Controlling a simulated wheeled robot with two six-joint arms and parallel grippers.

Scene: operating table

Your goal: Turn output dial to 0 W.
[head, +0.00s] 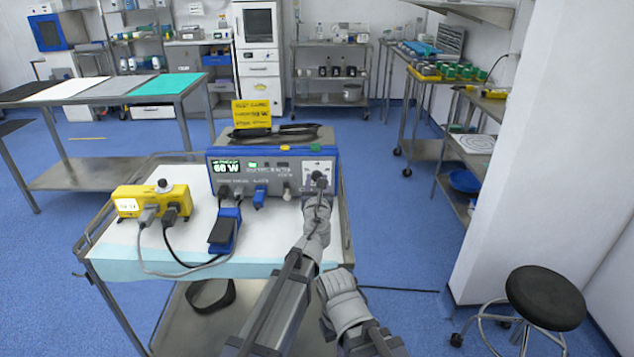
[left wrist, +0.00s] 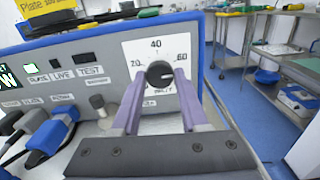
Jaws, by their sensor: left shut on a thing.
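The output dial (left wrist: 159,74) is a dark round knob on a white scale plate marked 20, 40 and 60 in the left wrist view. In the head view the dial (head: 319,180) sits at the right end of the front of a blue and grey unit (head: 270,164). The unit's display (head: 226,167) reads what looks like 68 W. My left gripper (left wrist: 160,76) is shut on the dial, one purple finger on each side; in the head view the left gripper (head: 318,196) reaches the panel. My right gripper (head: 336,284) is low beside the left arm, its fingers unclear.
The unit stands on a cart. A yellow box (head: 152,203) with cables and a blue connector or pedal (head: 224,231) lie before it. A yellow sign (head: 251,113) stands on top. A black stool (head: 545,297) is at lower right.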

